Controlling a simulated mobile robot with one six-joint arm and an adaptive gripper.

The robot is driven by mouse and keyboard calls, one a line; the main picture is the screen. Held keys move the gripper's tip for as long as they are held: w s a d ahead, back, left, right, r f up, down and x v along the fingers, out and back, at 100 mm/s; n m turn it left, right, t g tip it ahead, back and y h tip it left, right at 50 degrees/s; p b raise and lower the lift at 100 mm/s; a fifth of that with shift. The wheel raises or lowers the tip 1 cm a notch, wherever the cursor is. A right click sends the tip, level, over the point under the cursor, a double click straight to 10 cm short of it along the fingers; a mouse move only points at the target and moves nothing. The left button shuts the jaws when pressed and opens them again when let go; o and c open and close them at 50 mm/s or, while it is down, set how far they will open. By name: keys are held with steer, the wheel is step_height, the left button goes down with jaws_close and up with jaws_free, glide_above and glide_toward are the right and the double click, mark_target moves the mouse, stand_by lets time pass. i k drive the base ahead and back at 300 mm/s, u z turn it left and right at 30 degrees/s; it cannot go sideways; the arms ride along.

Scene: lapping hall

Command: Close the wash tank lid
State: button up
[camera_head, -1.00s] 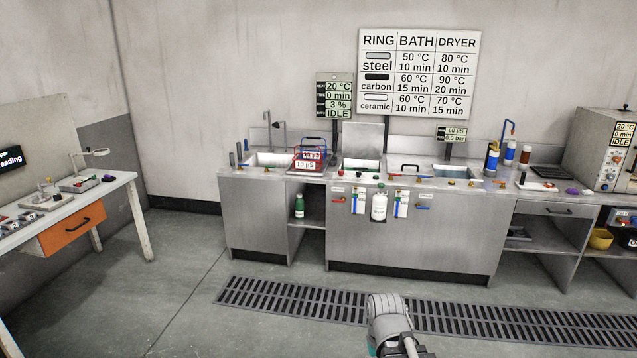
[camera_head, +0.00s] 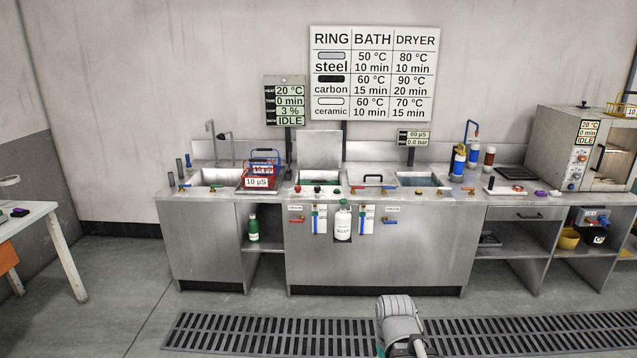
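The wash tank (camera_head: 320,189) is an open basin set in the steel counter, in the middle of the camera_head view. Its lid (camera_head: 319,146) looks like the flat grey metal panel standing upright behind the basin, so the tank is open. A grey, rounded part of my arm shows at the bottom, over the floor grating and well in front of the counter. My gripper is not in view, and nothing of mine touches the lid.
A red and blue wire basket (camera_head: 262,168) stands left of the tank. A flat cover with a black handle (camera_head: 373,178) lies right of it. A white soap bottle (camera_head: 342,222) hangs at the front. Floor before the counter (camera_head: 380,250) is clear.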

mark_target(320, 149)
steer(key=z, duration=0.2)
steer(key=i, duration=2.35)
steer(key=u, duration=0.4)
steer(key=i, duration=1.35)
steer(key=u, duration=0.25)
